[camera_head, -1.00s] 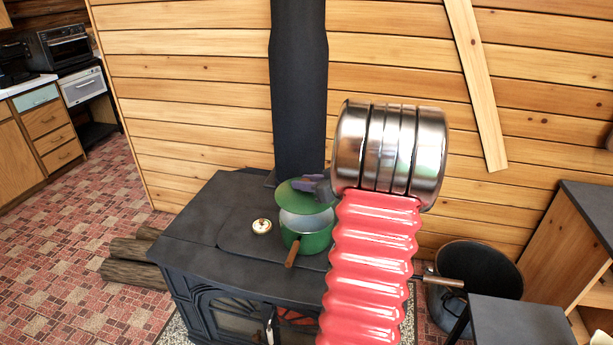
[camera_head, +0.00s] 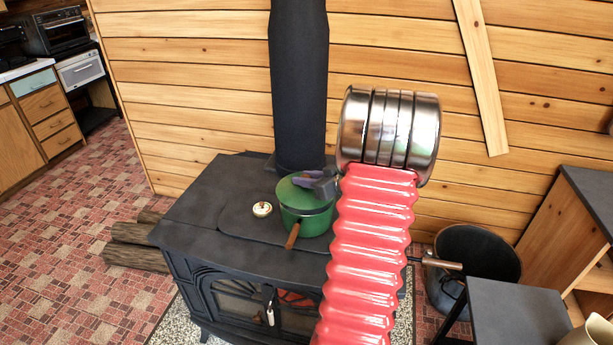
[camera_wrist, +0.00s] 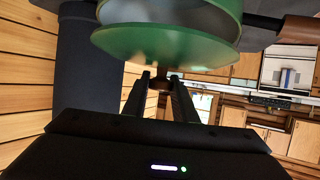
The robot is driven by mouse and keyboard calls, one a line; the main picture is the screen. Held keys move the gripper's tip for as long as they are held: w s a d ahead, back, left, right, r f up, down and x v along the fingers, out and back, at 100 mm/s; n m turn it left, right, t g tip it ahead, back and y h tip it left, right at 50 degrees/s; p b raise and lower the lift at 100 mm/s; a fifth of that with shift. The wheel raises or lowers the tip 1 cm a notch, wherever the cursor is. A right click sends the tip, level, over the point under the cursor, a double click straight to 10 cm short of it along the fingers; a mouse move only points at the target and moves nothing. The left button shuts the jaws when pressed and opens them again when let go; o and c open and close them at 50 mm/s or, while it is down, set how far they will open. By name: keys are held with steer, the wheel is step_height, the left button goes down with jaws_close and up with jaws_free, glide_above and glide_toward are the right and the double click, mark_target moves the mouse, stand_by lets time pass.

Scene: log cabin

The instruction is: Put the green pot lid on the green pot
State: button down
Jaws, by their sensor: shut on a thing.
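The green pot (camera_head: 308,224) stands on the black stove top, its brown handle toward the front. The green pot lid (camera_head: 296,190) is over the pot's mouth, close to the rim; I cannot tell whether it touches all round. My gripper (camera_head: 318,184) reaches in from the right above the lid, partly hidden by my arm. In the wrist view my gripper (camera_wrist: 160,86) is shut on the knob of the lid (camera_wrist: 165,45), with the pot (camera_wrist: 185,14) beyond it. There the lid's edge looks apart from the pot's rim on one side.
The black stove (camera_head: 190,235) has a stovepipe (camera_head: 298,90) behind the pot. A small whitish lidded item (camera_head: 262,209) sits left of the pot. Logs (camera_head: 130,245) lie left of the stove. A black bucket (camera_head: 470,265) and a dark table (camera_head: 515,320) stand at right.

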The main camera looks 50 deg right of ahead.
steer(key=c, duration=1.4)
jaws_free()
steer(key=shift+o, duration=0.2)
steer(key=shift+s+r, duration=0.15)
steer(key=shift+r, duration=3.4)
